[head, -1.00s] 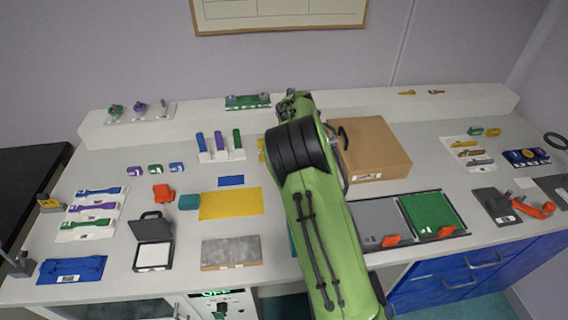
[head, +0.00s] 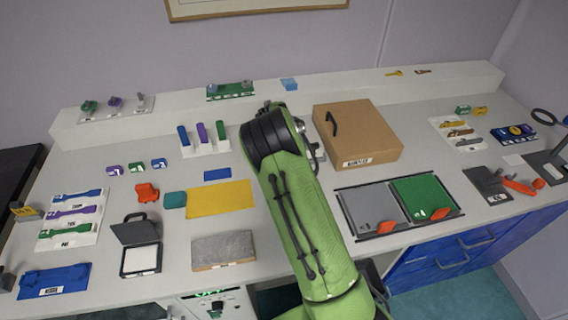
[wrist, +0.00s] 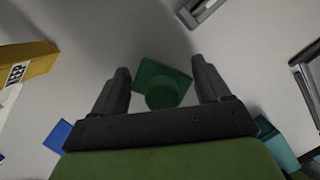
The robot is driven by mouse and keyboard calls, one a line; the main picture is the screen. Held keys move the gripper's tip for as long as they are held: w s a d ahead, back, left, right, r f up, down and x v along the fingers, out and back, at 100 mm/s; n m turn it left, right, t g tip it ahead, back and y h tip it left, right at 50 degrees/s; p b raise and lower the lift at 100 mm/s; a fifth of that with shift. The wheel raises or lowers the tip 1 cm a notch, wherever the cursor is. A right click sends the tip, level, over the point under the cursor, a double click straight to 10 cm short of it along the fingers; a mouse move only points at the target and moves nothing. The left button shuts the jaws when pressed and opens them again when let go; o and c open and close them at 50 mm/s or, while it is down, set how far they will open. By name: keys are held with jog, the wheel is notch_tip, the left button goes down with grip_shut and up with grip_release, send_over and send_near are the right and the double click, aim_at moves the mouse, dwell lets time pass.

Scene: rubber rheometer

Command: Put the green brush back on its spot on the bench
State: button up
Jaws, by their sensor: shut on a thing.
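In the wrist view my gripper (wrist: 162,88) has its two dark fingers on either side of the green brush (wrist: 163,82). The brush shows as a dark green square with a round green part on it, and the gripper is shut on it. The pale bench surface lies beyond it. In the head view my green arm reaches over the middle of the bench (head: 285,215). The gripper and the brush are hidden behind the arm there. I cannot tell the brush's spot on the bench from these frames.
A brown box (head: 375,125) stands right of my arm. In front of it lie a grey panel (head: 367,208) and a green panel (head: 424,198). A yellow mat (head: 222,199) and a grey slab (head: 223,250) lie left of the arm. A raised shelf (head: 340,92) runs along the back.

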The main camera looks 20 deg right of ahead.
jog(key=shift+f, duration=0.1)
jog(key=shift+f, duration=0.15)
jog(key=o, duration=1)
jog(key=s+a+r+m+y+p, duration=0.1)
jog(key=s+a+r+m, duration=0.2)
jog(key=r, duration=0.4)
jog(key=s+a+r+m+t, duration=0.1)
jog(key=s+r+m, duration=0.25)
jog(key=r, duration=0.45)
jog(key=s+a+r+m+y+p, duration=0.1)
jog(key=s+a+r+m, duration=0.2)
jog(key=r, duration=0.4)
jog(key=s+a+r+m+t, duration=0.1)
jog(key=s+m, duration=0.4)
jog(key=s, duration=0.3)
jog(key=s+a+r+m, duration=0.1)
jog(key=s+m, duration=0.5)
jog(key=s, duration=0.3)
jog(key=s+a+r+m+t, duration=0.1)
jog(key=s+a+r+m, duration=0.1)
jog(key=s+m, duration=0.4)
jog(key=shift+s+m+t+y, duration=0.25)
jog(key=shift+s+t+y, duration=0.05)
jog(key=shift+s, duration=1.1)
